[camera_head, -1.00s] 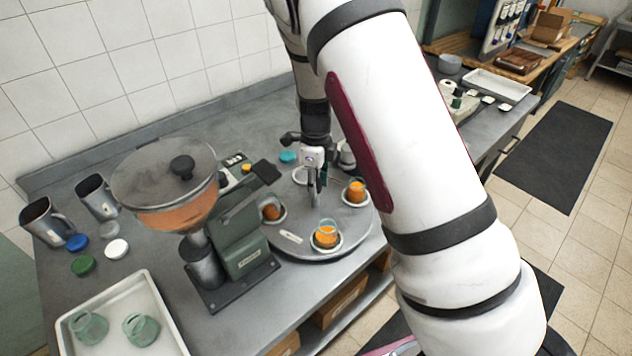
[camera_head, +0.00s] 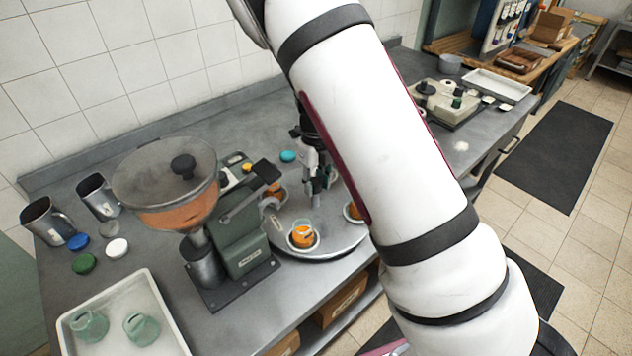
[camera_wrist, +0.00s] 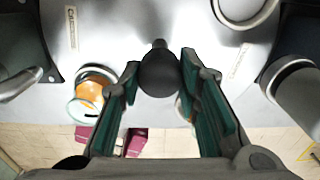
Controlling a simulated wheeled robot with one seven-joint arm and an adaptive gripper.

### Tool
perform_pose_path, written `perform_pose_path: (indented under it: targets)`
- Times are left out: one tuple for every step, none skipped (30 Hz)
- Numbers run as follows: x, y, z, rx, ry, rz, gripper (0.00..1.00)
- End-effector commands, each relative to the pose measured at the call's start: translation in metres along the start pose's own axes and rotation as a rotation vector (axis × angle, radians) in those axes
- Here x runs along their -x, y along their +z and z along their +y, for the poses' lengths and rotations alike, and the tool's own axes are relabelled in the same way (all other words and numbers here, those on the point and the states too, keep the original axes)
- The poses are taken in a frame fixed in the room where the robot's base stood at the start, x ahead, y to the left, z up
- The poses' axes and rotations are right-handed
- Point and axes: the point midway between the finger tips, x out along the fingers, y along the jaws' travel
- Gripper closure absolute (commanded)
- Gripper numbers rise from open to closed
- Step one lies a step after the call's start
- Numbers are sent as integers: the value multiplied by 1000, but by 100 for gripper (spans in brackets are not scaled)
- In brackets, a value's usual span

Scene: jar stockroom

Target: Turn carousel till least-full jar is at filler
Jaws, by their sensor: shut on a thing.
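The grey round carousel (camera_head: 335,226) lies on the bench, right of the green filler machine (camera_head: 240,235) with its large hopper (camera_head: 165,185). On it, a front jar (camera_head: 303,235) holds orange contents with clear glass above. A right jar (camera_head: 352,211) is partly hidden by my arm, and a left-back jar (camera_head: 274,190) is partly hidden by the filler's lever. My gripper (camera_head: 318,190) is over the carousel; in the wrist view it (camera_wrist: 160,75) is shut on a dark round knob (camera_wrist: 158,73). An orange-filled jar (camera_wrist: 88,93) shows beside it. Some fill levels cannot be compared.
A pale tray (camera_head: 120,318) with two empty greenish jars stands at front left. Metal jugs (camera_head: 45,222) and coloured lids (camera_head: 82,264) lie behind it. A scale-like device (camera_head: 440,102) stands at right. My arm covers much of the bench's right part.

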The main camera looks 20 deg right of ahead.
Motion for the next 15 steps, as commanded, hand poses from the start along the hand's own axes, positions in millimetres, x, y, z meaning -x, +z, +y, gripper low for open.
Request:
perform_pose_path:
  targets:
    - [0,1,0,-23,0,-1,100]
    - [0,1,0,-39,0,-1,100]
    - [0,1,1,-58,0,-1,100]
    - [0,1,1,-73,0,-1,100]
    - [0,1,1,-88,0,-1,100]
    - [0,1,1,-107,0,-1,100]
    - [0,1,1,-123,-1,-1,100]
    - [0,1,1,-137,-1,-1,100]
    - [0,1,1,-158,-1,-1,100]
    - [0,1,1,-173,0,-2,100]
    - [0,1,1,-188,0,-1,100]
    - [0,1,1,-208,0,-1,100]
    - [0,1,1,-222,-1,-1,100]
    - [0,1,1,-238,-1,-1,100]
    - [0,1,1,-257,-1,-1,100]
